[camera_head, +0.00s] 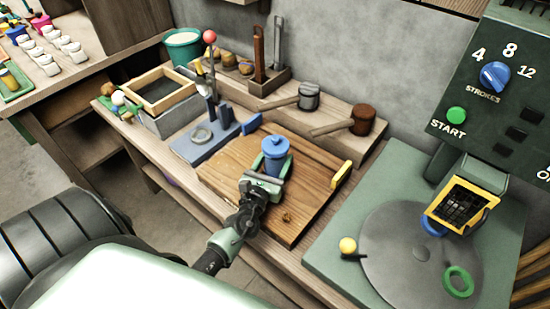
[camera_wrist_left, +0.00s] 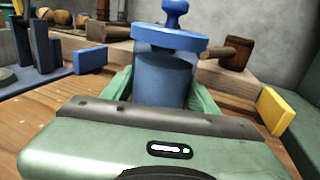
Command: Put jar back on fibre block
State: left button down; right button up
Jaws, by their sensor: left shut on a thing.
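A blue jar (camera_head: 275,148) with a knobbed lid stands upright over the wooden board (camera_head: 235,172) on the bench. My left gripper (camera_head: 270,165) is shut on it, with a green finger on each side. In the left wrist view the jar (camera_wrist_left: 165,75) fills the middle between the fingers (camera_wrist_left: 163,88). Its base is hidden behind the gripper body, so I cannot tell if it touches the board. I cannot make out which piece is the fibre block. My right gripper is not in view.
A yellow block (camera_head: 341,174) is at the board's right edge and a small blue block (camera_head: 251,124) at its back. A blue lever press (camera_head: 205,140) stands to the left. Mallets (camera_head: 363,119) lie behind. A green machine with a round plate (camera_head: 395,240) is at right.

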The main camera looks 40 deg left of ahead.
pick_arm(q)
jog(key=c, duration=0.6)
grip_release()
jog(key=shift+f, duration=0.1)
jog(key=shift+o, duration=0.8)
jog(key=shift+a, duration=0.15)
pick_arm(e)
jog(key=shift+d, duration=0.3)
pick_arm(q)
jog(key=shift+r+p, duration=0.25)
jog(key=shift+p, duration=0.05)
jog(key=b+v, duration=0.2)
jog(key=v, duration=0.8)
jog(key=shift+s+f, duration=0.2)
jog(key=shift+s+d+r, duration=0.1)
jog(key=shift+s+d, duration=0.25)
jog(key=shift+s, duration=0.35)
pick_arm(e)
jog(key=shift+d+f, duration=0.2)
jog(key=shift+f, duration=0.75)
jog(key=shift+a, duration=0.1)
